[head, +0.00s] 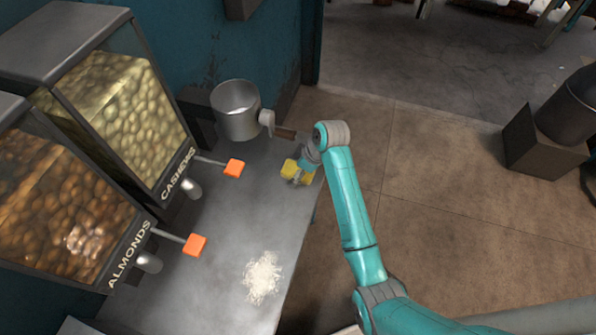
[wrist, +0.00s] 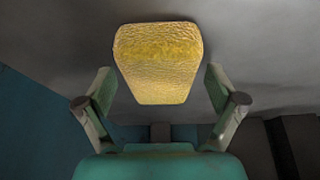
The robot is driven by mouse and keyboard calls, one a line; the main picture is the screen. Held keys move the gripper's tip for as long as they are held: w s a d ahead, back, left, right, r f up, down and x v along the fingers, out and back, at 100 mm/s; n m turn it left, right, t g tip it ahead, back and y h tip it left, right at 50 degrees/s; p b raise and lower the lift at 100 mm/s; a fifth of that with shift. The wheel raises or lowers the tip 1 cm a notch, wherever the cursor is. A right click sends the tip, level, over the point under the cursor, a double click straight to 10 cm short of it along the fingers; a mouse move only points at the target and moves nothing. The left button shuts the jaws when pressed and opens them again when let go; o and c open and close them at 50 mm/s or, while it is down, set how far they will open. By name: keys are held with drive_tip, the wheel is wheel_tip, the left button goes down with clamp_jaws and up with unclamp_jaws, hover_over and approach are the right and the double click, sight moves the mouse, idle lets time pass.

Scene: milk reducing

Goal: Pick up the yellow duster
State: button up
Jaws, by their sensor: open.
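The yellow duster (head: 290,168) lies on the grey metal counter (head: 215,245) near its right edge, partly hidden by my gripper in the head view. In the wrist view the duster (wrist: 158,62) is a textured yellow block just beyond the fingertips, centred between the two fingers. My gripper (wrist: 160,90) is open and empty, with one finger on each side of the gap. In the head view my gripper (head: 298,178) is small and hangs right at the duster. Whether a finger touches the duster cannot be told.
A metal pot (head: 236,110) with a handle stands behind the duster, close to my wrist. Cashew (head: 115,110) and almond (head: 60,205) dispensers with orange levers (head: 234,168) stand on the left. White powder (head: 262,277) lies on the front counter. Open floor (head: 450,190) is right.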

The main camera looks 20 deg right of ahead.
sight(296, 168)
drive_tip(key=c, duration=1.2)
drive_tip(key=shift+c, duration=0.2)
drive_tip(key=shift+r, duration=0.55)
drive_tip(key=v, duration=0.3)
drive_tip(key=shift+w+a+r, duration=0.1)
drive_tip(key=shift+w+a, duration=0.1)
drive_tip(key=shift+w, duration=0.05)
drive_tip(key=s+d, duration=1.1)
drive_tip(key=d, duration=0.2)
drive_tip(key=shift+s, duration=0.2)
drive_tip(key=shift+d, duration=0.1)
